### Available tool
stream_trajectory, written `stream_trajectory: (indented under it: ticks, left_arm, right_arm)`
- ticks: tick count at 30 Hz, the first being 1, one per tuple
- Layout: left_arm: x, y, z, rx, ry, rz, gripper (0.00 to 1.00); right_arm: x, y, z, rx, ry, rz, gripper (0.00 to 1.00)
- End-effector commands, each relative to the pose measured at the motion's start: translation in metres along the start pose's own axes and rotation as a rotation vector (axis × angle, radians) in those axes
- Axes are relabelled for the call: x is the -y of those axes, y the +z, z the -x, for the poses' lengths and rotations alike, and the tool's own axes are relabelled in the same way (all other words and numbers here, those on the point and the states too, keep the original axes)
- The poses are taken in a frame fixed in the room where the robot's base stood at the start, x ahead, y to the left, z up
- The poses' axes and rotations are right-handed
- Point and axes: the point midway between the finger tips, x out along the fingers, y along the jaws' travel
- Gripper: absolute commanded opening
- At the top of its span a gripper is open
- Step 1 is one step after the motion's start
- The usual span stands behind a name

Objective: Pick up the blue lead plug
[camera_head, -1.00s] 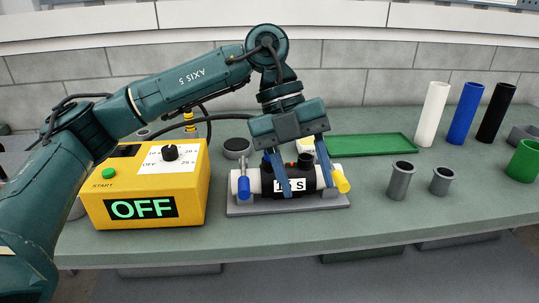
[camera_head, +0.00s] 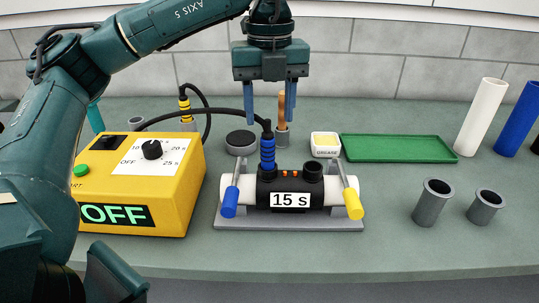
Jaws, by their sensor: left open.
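The blue lead plug (camera_head: 267,152) stands upright on the left socket of the black coupler (camera_head: 290,183) marked "15 S". Its black cable (camera_head: 215,111) arcs left from its top, towards the yellow control box. My left gripper (camera_head: 269,119) points down, open and empty. Its two fingertips are in the picture just above the plug, one to each side of it. I cannot tell how far in front of or behind the plug they are. The right gripper is not in view.
White pipes lie clamped on a grey base (camera_head: 290,224), with blue (camera_head: 229,202) and yellow (camera_head: 352,203) clamp handles. The yellow box (camera_head: 170,205) reads OFF. A yellow-ringed plug (camera_head: 184,103), wooden-handled tool (camera_head: 282,106) and grease tub (camera_head: 325,145) stand behind. A green tray (camera_head: 397,149) lies right.

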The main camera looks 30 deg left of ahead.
Motion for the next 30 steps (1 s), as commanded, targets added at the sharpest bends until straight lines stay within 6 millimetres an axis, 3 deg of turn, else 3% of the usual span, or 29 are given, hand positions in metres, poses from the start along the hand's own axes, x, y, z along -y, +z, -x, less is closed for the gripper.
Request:
stream_trajectory:
  ticks: [3, 11, 18, 27, 30]
  left_arm:
    - [-0.001, 0.0, -0.018, -0.001, 0.002, 0.0, 0.49]
    - [-0.002, 0.0, -0.038, -0.001, 0.002, 0.0, 0.49]
    - [-0.005, 0.0, -0.072, -0.002, 0.002, 0.001, 0.49]
    - [-0.005, 0.0, -0.079, -0.001, -0.001, 0.0, 0.49]
    - [-0.005, 0.0, -0.079, -0.001, -0.001, 0.0, 0.42]
  right_arm:
    - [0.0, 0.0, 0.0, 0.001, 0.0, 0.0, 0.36]
    - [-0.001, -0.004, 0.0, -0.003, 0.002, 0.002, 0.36]
    - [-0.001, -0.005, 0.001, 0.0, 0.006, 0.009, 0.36]
    - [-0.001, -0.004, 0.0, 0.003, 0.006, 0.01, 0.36]
    - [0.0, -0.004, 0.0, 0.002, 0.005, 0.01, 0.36]
